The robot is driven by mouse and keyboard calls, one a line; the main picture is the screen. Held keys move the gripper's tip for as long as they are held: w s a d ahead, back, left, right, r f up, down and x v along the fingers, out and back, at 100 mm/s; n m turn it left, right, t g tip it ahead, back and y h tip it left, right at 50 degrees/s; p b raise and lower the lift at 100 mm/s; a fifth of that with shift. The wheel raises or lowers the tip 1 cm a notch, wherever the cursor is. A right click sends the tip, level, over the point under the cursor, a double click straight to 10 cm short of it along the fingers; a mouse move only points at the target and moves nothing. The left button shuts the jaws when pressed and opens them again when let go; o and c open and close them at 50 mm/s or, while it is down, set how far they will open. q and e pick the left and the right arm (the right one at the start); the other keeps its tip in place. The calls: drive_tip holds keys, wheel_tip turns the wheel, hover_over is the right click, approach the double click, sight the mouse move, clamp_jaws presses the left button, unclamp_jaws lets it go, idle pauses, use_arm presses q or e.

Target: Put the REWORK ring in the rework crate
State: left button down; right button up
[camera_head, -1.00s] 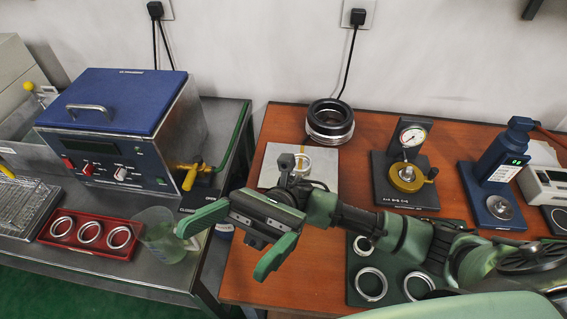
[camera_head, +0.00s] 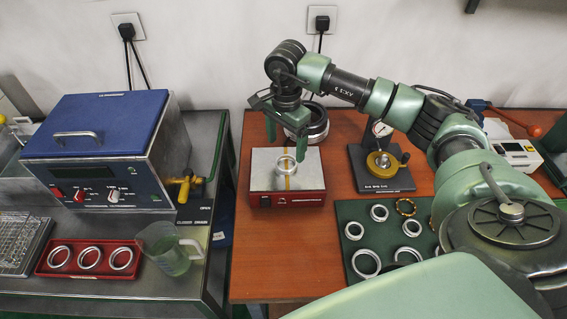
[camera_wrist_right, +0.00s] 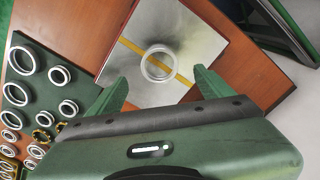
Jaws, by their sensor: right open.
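A silver ring (camera_head: 285,172) lies on the steel-topped plate of a red-based device (camera_head: 262,200); it also shows in the right wrist view (camera_wrist_right: 145,66), over a yellow stripe. No mark on it is readable, so I cannot tell whether it is the REWORK ring. My right gripper (camera_head: 286,136) is above the plate, fingers down, open and empty. In the right wrist view its fingertips (camera_wrist_right: 161,80) are apart, with the ring just beyond them. No crate labelled rework is readable. My left gripper is not in view.
A green tray (camera_head: 374,238) with several rings is on the wooden bench at right. A red tray (camera_head: 90,273) holds three rings on the left steel bench, beside a clear jug (camera_head: 170,250). A large dark ring stack (camera_head: 318,125) and a dial gauge (camera_head: 380,165) stand behind.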

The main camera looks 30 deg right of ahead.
sight(286, 162)
wheel_tip(286, 162, down, 6)
drive_tip(key=shift+r+p, duration=0.25)
drive_tip(key=shift+p, duration=0.85)
drive_tip(key=shift+d+f, duration=0.1)
drive_tip(key=shift+f, duration=0.2)
drive_tip(key=c, duration=1.7)
drive_tip(key=shift+r, duration=0.1)
